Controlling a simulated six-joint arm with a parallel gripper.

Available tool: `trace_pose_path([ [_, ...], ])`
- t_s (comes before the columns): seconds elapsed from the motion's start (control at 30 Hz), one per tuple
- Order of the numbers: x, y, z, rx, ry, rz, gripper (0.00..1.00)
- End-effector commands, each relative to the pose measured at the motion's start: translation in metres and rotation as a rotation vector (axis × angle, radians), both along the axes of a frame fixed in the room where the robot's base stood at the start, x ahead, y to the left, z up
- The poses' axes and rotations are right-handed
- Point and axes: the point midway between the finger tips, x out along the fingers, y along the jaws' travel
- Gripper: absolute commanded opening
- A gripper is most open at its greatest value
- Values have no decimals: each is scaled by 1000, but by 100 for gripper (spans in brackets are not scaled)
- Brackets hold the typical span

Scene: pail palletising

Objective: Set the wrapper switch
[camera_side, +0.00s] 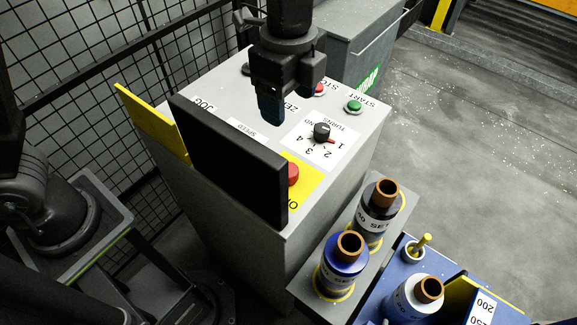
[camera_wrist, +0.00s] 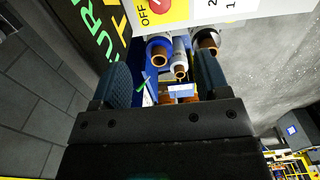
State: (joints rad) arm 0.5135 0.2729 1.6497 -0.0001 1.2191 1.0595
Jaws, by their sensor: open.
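The control cabinet's light grey top (camera_side: 225,100) carries the switches. A black rotary knob with a red pointer (camera_side: 323,130) sits on a white plate numbered 1 to 4; its red tip points toward the 1. A red control (camera_side: 292,174) on a yellow plate is partly hidden behind a black panel; in the wrist view the red control (camera_wrist: 160,4) is cut by the top edge beside the word OFF. My gripper (camera_side: 270,108) hangs above the cabinet top, left of the numbered knob, pointing down. In the wrist view my gripper (camera_wrist: 160,80) has its fingers apart with nothing held between them.
The black panel (camera_side: 230,160) stands upright along the cabinet's near edge, beside a yellow plate (camera_side: 150,120). A green button (camera_side: 354,105) and a red button (camera_side: 319,89) sit at the back. Bottles, including a blue one (camera_side: 345,265), stand on a lower ledge. Mesh fencing is behind.

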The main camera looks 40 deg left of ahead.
Motion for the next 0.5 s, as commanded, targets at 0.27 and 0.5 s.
trace_pose_path([
  [0.27, 0, 0, -46, 1, 1, 2, 69],
  [0.5, -1, 1, -81, 3, 5, 2, 69],
])
